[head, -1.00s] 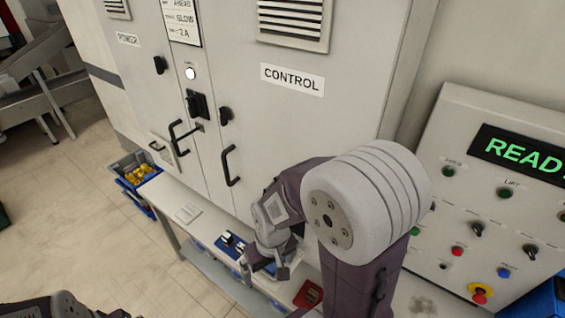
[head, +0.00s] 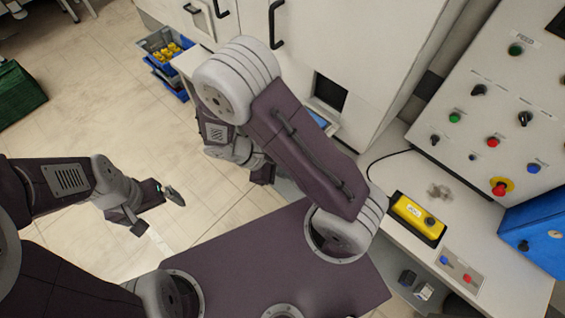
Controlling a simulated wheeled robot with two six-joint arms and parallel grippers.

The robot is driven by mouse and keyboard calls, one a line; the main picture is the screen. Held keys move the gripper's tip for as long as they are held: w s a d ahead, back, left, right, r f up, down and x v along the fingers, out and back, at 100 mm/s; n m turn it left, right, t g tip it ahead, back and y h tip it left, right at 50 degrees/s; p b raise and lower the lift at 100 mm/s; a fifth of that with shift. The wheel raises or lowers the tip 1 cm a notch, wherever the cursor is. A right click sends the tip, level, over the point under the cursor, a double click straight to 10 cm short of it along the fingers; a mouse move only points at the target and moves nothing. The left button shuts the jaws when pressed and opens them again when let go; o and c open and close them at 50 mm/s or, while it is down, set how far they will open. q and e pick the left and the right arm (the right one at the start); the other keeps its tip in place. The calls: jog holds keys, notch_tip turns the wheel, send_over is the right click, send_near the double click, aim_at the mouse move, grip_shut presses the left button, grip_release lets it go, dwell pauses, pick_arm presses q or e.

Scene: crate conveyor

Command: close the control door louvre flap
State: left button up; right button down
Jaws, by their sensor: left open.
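The control door (head: 345,35) of the grey cabinet shows at the top middle, cut off by the top edge. Low on it is a dark square opening (head: 331,92) with a pale rim along its lower edge. I cannot tell whether this rim is the louvre flap; my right arm hides part of the area below. My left gripper (head: 158,208) is open and empty over the floor at left, well apart from the door. My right gripper (head: 262,173) points down beyond my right arm, left of and below the opening; its fingers are partly hidden.
A control panel (head: 480,100) with knobs and buttons stands at right. A white bench (head: 470,240) holds a yellow control box (head: 418,218) and a blue case (head: 540,235). Blue bins (head: 165,55) with yellow parts stand at upper left.

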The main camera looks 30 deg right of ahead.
jog(key=w+a+f+n+t+h+b, duration=0.35)
jog(key=w+f+n+t+h, duration=0.3)
jog(key=f+n+t, duration=0.4)
pick_arm(q)
jog(key=d+f+p, duration=0.1)
jog(key=p, duration=0.2)
jog(key=shift+d, duration=0.1)
pick_arm(e)
jog(key=w+d+r+n+g, duration=0.1)
jog(key=w+d+r, duration=0.2)
jog(key=d, duration=0.6)
jog(key=shift+w+d+r, duration=0.15)
jog(key=shift+d+r, duration=0.1)
jog(key=shift+d, duration=0.15)
pick_arm(q)
jog(key=shift+r, duration=0.1)
